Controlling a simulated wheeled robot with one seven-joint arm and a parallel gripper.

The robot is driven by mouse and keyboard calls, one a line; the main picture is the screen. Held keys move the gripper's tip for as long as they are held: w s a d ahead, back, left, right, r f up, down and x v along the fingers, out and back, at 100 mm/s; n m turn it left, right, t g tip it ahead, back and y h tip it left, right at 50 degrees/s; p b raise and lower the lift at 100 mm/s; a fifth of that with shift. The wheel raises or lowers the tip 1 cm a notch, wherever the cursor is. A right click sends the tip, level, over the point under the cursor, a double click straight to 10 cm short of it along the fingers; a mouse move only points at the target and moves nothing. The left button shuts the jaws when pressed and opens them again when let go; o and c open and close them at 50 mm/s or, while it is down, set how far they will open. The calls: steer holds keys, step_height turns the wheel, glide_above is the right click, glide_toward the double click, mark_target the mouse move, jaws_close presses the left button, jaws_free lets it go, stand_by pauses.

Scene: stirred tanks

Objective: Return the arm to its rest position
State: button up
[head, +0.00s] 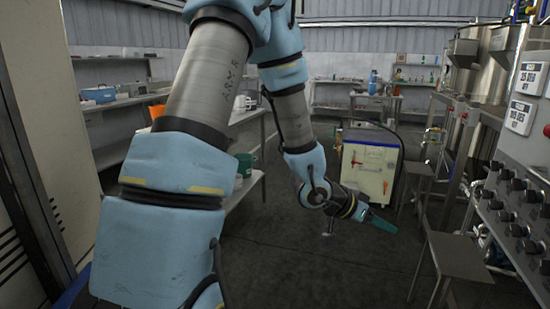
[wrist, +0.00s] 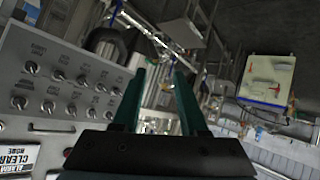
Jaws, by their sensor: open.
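My arm, in light blue covers, reaches from the top and left of the head view down to the middle. My gripper (head: 382,222) is at its end, with green fingers pointing right, held above the dark floor. In the wrist view my gripper (wrist: 162,75) shows two green fingers standing apart, with nothing between them. It touches nothing that I can see.
A control panel with several black knobs (head: 520,195) and steel tanks stand at the right. A metal stool (head: 460,255) is right of my gripper. A cream cabinet (head: 368,165) stands behind it. A bench with a green bucket (head: 244,164) is at left. Dark floor (head: 290,260) is clear.

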steer(key=w+a+r+n+t+y+p, duration=0.1)
steer(key=w+a+r+n+y, duration=0.2)
steer(key=a, duration=0.6)
steer(key=w+a+n+t+y+p, duration=0.2)
steer(key=w+a+y, duration=0.2)
steer(key=a, duration=0.5)
steer(key=s+a+r+n+g+y+p, duration=0.1)
steer(key=s+a+r+n+g+y, duration=0.1)
steer(key=s+a, duration=0.3)
steer(key=s+a+r+n+g+y+p, duration=0.1)
steer(key=s+a+r+n, duration=0.3)
steer(key=a, duration=0.6)
steer(key=shift+s+a+g+y, duration=0.35)
steer(key=shift+s+g+y, duration=0.05)
steer(key=shift+g, duration=0.1)
